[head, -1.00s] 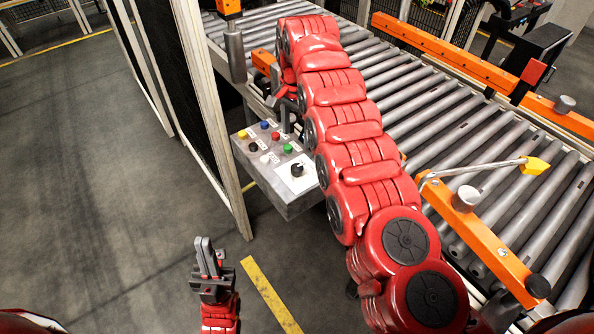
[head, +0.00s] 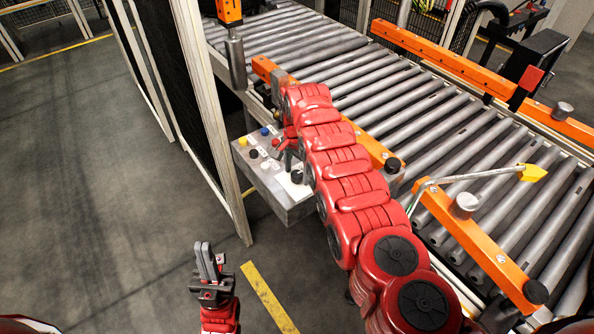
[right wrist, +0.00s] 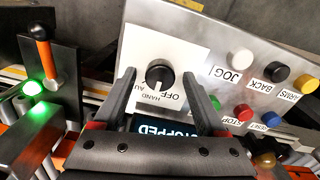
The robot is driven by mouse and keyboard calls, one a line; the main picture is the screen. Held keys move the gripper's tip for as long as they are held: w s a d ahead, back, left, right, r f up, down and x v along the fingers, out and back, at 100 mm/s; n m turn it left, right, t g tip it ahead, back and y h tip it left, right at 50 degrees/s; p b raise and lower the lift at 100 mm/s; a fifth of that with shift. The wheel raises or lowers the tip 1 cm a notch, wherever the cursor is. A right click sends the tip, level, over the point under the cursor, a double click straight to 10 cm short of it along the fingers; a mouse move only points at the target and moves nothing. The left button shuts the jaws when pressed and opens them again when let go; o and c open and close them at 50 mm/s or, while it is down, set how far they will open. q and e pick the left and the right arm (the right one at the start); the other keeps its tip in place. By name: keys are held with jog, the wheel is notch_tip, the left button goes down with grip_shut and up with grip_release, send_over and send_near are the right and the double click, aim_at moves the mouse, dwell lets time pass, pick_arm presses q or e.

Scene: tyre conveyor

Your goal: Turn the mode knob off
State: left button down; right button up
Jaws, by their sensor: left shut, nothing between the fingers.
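The mode knob (right wrist: 160,73) is black, on a white plate marked OFF, HAND and AUT..., upside down in the right wrist view. I cannot tell exactly which label its white mark faces. The knob (head: 297,176) also shows in the head view on the grey control box (head: 284,207). My right gripper (right wrist: 149,76) is open, its fingers apart on either side of the knob in the picture; I see no contact. In the head view my right gripper (head: 285,150) is over the box. My left gripper (head: 208,262) is shut and empty, low over the floor.
Several coloured buttons (right wrist: 242,58) sit beside the knob. A display (right wrist: 180,131) reads STOPPED. The roller conveyor (head: 430,120) lies right of my arm; a fence post (head: 218,130) stands left of the box.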

grip_shut()
jog(key=shift+n, duration=0.3)
jog(key=shift+n+b, duration=0.3)
jog(key=shift+n, duration=0.6)
jog(key=shift+w+f+n+b, duration=0.1)
jog(key=shift+f+n+b, duration=0.05)
jog(key=shift+n+b, duration=0.55)
jog(key=n+b, duration=0.2)
jog(key=n, duration=0.1)
jog(key=shift+b, duration=0.3)
jog(key=shift+n+b, duration=0.85)
jog(key=shift+n, duration=0.25)
